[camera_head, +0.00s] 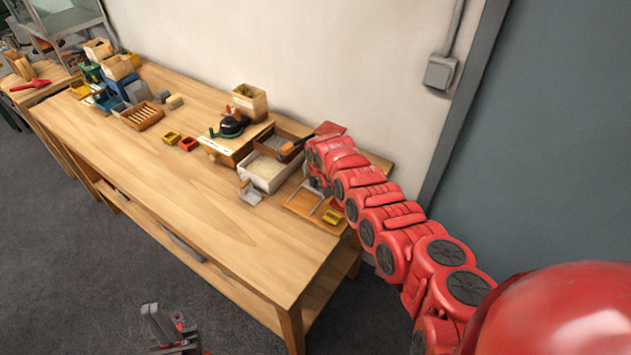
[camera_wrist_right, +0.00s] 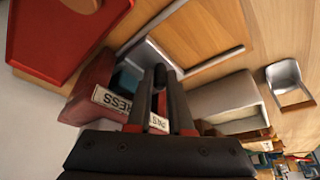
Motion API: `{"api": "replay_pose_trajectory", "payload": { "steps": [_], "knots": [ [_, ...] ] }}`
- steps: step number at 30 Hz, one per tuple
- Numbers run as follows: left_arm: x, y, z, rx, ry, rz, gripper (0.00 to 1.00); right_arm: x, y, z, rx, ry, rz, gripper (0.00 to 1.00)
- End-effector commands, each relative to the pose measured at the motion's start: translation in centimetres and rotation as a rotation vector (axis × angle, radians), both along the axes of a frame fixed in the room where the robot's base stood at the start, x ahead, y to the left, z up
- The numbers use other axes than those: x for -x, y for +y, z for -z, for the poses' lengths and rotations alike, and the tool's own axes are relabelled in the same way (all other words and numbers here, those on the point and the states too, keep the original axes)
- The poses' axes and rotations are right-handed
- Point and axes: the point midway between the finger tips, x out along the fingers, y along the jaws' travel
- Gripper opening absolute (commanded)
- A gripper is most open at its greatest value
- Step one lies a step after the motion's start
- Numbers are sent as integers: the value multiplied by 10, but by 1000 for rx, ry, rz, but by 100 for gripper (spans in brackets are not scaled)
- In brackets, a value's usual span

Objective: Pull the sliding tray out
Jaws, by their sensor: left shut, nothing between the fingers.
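No part is clearly marked as the sliding tray. A pale shallow box with light contents (camera_head: 268,185) stands at the right part of the table, and a flat wooden board with a grey metal bar frame (camera_head: 300,205) lies right of it. The bar frame also shows in the right wrist view (camera_wrist_right: 205,62). My right gripper (camera_wrist_right: 160,85) points down over this area beside a red block labelled PRESS (camera_wrist_right: 98,85); its finger gap is unclear, and the arm hides it in the head view. My left gripper (camera_head: 165,325) is shut and empty, low in front of the table.
A wooden stand with a dark green device (camera_head: 230,126) is further left. The wooden table's (camera_head: 190,205) front middle is clear. A wall is behind.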

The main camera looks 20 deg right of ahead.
Motion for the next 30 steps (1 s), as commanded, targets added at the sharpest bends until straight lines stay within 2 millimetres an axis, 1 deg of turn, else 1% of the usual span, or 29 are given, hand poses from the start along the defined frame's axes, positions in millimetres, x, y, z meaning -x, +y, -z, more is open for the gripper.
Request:
{"api": "replay_pose_trajectory", "payload": {
  "steps": [1, 2, 3, 30],
  "knots": [
    [0, 0, 0, 0, 0, 0, 0, 0, 0, 0, 0, 0, 0, 7],
    [0, 0, 0, 0, 0, 0, 0, 0, 0, 0, 0, 0, 0, 2],
    [0, 0, 0, 0, 0, 0, 0, 0, 0, 0, 0, 0, 0, 0],
    [0, 0, 0, 0, 0, 0, 0, 0, 0, 0, 0, -1, 0, 0]
  ]
}}
